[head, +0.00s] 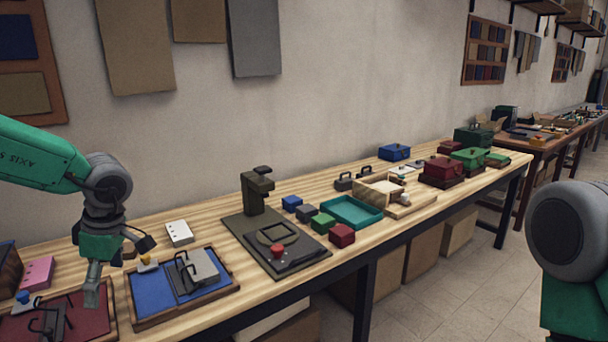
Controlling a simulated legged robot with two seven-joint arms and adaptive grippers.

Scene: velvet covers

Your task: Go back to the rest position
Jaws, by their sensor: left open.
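My left gripper (119,266) hangs at the left of the head view, fingers spread and nothing between them. It appears over the near left part of the wooden workbench (215,235), in front of the gap between a red-lined tray (80,318) and a blue-lined tray (150,290). I cannot tell its exact height above them. My right arm shows only as a grey joint and green link at the right edge. Its gripper is out of the picture.
A dark press-like stand (256,192) with a red knob on its base stands mid-bench. Small coloured blocks, a teal tray (351,211), a wooden box (378,192) and several coloured cases lie further right. Cardboard boxes (458,235) sit underneath. The floor (480,285) at right is clear.

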